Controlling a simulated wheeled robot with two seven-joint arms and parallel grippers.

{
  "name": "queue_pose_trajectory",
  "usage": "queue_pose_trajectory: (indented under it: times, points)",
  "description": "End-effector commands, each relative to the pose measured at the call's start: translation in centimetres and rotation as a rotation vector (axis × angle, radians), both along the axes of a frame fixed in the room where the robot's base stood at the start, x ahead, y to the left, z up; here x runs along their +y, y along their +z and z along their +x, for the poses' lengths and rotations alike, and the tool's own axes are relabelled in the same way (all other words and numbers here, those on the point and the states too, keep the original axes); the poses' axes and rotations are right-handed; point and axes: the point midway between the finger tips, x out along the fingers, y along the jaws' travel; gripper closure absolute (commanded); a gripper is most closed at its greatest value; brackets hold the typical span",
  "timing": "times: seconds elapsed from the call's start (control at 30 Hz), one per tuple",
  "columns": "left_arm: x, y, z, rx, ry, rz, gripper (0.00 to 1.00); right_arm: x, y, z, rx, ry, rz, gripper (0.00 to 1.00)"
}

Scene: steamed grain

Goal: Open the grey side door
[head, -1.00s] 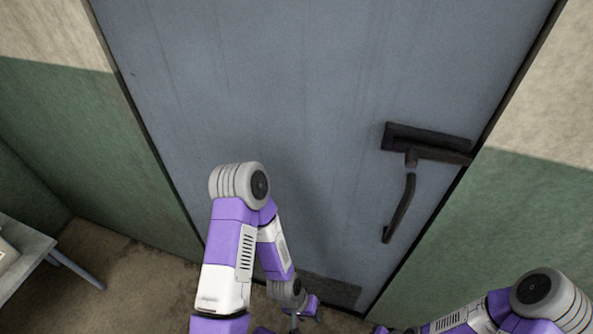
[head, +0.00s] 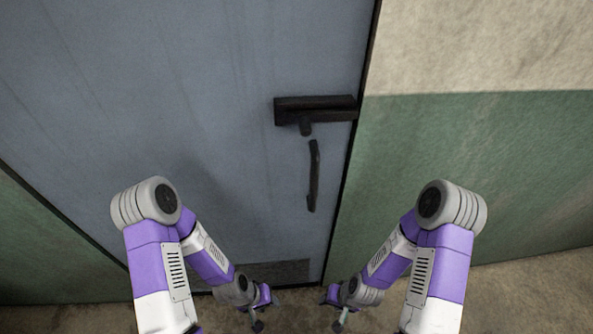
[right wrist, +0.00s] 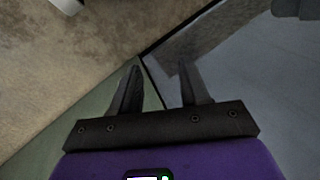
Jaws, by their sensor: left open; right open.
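The grey side door (head: 200,110) fills the left and middle of the head view and looks shut in its frame. Its dark latch (head: 315,109) sits near the door's right edge, with a dark curved handle (head: 314,176) hanging below it. My left gripper (head: 257,326) is low in front of the door, below the handle. My right gripper (head: 338,326) is also low, near the door's right edge. In the right wrist view its two fingers (right wrist: 157,85) are apart with nothing between them. Both grippers are clear of the handle.
A green and cream wall (head: 480,130) stands right of the door, and a green wall part (head: 40,250) shows at the left. A dark kick plate (head: 280,272) is at the door's bottom. The brown floor (head: 530,290) is bare at the right.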

Motion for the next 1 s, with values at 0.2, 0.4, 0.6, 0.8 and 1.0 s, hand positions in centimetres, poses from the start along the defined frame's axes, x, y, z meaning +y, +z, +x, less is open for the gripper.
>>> queue_pose_trajectory:
  times: [0.2, 0.4, 0.6, 0.8, 1.0]
  points:
    - [0.0, 1.3, 0.0, 0.000, 0.000, 0.000, 0.57, 0.0, 3.1, 4.6, -0.227, -0.003, -0.182, 0.55]
    - [0.0, 2.3, 0.0, 0.000, 0.000, 0.000, 0.57, 0.3, 8.6, 9.8, -0.531, -0.023, -0.340, 0.55]
    - [0.0, 3.3, 0.0, 0.000, 0.000, 0.000, 0.57, 2.2, 17.2, 14.0, -0.890, -0.047, -0.445, 0.55]
    - [0.0, 4.2, 0.0, 0.000, 0.000, 0.000, 0.57, 5.0, 27.0, 15.6, -1.246, -0.085, -0.484, 0.55]
    - [0.0, 4.6, 0.0, 0.000, 0.000, 0.000, 0.57, 6.7, 32.8, 15.3, -1.451, -0.120, -0.483, 0.55]
